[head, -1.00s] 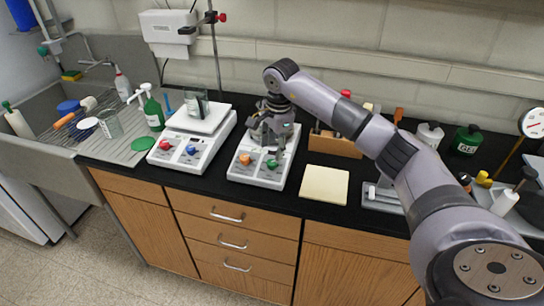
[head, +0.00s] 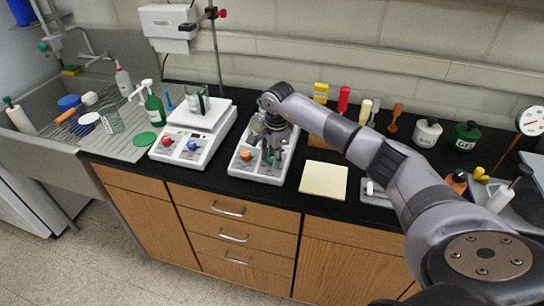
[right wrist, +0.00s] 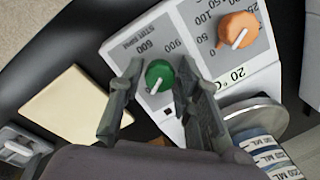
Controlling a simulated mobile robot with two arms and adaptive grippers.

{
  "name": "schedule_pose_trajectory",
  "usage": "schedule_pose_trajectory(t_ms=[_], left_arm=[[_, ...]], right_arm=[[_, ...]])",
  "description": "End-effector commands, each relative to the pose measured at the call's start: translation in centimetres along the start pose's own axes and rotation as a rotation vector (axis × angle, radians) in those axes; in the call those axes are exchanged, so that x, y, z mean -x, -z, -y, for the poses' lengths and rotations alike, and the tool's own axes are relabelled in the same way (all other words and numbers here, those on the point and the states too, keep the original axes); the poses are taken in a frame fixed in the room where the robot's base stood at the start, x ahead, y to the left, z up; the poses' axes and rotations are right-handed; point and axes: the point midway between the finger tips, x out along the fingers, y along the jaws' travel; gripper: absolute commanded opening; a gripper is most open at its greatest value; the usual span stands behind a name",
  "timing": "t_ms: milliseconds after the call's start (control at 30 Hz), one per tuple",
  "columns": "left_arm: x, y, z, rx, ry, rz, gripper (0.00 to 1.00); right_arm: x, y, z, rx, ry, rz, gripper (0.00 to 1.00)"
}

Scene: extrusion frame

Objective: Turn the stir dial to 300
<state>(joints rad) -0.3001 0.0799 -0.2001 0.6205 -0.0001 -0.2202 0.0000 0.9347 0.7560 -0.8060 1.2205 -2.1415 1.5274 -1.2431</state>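The green stir dial (right wrist: 158,74) shows in the right wrist view on the white hotplate's sloped front panel (right wrist: 118,52), by "STIR RPM", "600" and "900" marks. Its white pointer line aims down and slightly left in that view. My right gripper (right wrist: 159,72) is open, with one fingertip on each side of the green dial. I cannot tell whether the fingers touch it. An orange dial (right wrist: 238,29) sits beside it. In the head view my right gripper (head: 271,157) is low over the right hotplate's front (head: 256,172) and partly hides the green dial. My left gripper is out of view.
A second hotplate (head: 184,155) with red and blue dials and a beaker (head: 197,101) stands left. A pale yellow pad (head: 323,180) lies right of the hotplate. Upright tools, bottles (head: 465,138) and a sink rack stand farther out.

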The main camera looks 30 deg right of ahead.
Motion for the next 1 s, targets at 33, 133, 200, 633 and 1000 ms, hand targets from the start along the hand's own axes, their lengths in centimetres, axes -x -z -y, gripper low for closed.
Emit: schedule_pose_trajectory(t_ms=[33,133,200,633,1000], left_arm=[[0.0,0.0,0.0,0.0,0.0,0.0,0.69],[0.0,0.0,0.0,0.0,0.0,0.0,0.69],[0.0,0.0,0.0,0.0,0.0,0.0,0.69],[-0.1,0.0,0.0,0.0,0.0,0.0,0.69],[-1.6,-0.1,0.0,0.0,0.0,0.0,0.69]], right_arm=[[0.0,0.0,0.0,0.0,0.0,0.0,0.26],[0.0,0.0,0.0,0.0,0.0,0.0,0.19],[0.0,0.0,0.0,0.0,0.0,0.0,0.14],[0.0,0.0,0.0,-0.006,0.002,0.0,0.0],[-0.2,0.1,0.0,-0.159,0.026,0.0,0.0]])
